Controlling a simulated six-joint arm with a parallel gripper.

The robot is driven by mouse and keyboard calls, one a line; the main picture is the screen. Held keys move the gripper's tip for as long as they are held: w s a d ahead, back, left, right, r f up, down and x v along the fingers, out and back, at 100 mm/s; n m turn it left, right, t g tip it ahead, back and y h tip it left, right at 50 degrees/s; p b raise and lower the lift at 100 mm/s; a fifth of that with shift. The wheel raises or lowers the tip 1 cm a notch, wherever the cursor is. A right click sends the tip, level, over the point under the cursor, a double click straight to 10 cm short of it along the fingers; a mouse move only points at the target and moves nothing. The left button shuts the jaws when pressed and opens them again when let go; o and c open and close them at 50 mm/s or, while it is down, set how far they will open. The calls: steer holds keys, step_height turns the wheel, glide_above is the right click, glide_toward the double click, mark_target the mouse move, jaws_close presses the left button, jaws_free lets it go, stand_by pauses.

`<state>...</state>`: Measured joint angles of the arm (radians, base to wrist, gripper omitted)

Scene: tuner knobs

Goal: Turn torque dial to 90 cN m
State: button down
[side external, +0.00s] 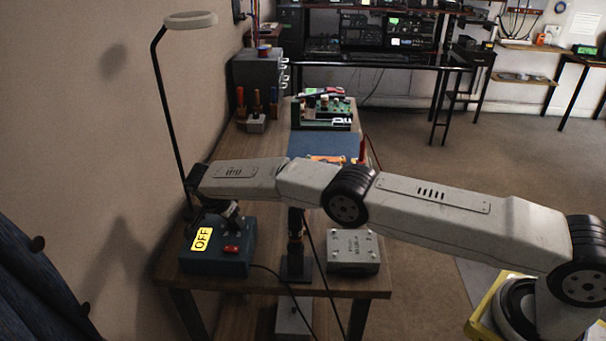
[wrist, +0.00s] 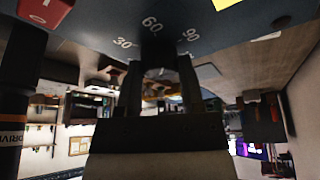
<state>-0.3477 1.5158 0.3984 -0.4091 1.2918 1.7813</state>
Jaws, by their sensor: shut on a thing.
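The torque dial sits on a dark blue control box (side external: 203,265), at the left front of the bench in the side view. Its face shows in the wrist view (wrist: 90,22) with pale marks 30, 60 and 90. The dial knob (wrist: 157,72) is dark and lies between my fingers, below the 60 mark in the picture. My gripper (wrist: 160,78) is shut on it; in the side view my gripper (side external: 230,217) reaches down to the box top. The knob's pointer is too dark to make out, so its setting cannot be read.
The box carries a yellow OFF label (side external: 202,239) and a red switch (side external: 232,249). A dark driver on a stand (side external: 295,243) is close to its right, with a cable. A grey box (side external: 352,252) stands further right. A lamp pole (side external: 170,110) rises behind.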

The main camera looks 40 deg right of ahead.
steer(key=shift+m, duration=0.5)
stand_by(0.4)
steer(key=shift+c, duration=1.1)
jaws_free()
steer(key=shift+a+r, duration=0.1)
steer(key=shift+r, duration=0.15)
steer(key=v, duration=0.7)
steer(key=shift+r, duration=0.15)
steer(key=shift+w, duration=0.1)
